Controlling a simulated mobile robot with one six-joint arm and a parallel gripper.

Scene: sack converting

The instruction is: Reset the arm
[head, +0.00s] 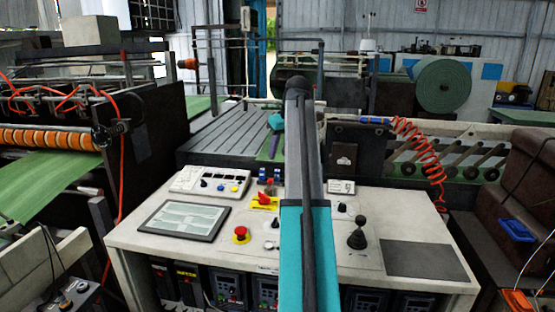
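My arm rises from the bottom centre of the head view, with a teal lower part and a dark link up to a rounded joint. Beyond it, a small teal wrist part with a slim purple-dark end shows just left of the link; this looks like my gripper (273,148). It is in front of the grey slatted bed, above the back of the control desk (130,238). My own arm hides part of it, and its fingers are too small to tell open from shut. I see nothing held.
The desk carries a flat screen (184,219), a red stop button (240,234), a red-yellow switch (264,200) and a black joystick (358,234). A coiled red hose (420,148) hangs at right. A roller machine (50,138) stands left. A brown block (520,180) stands right.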

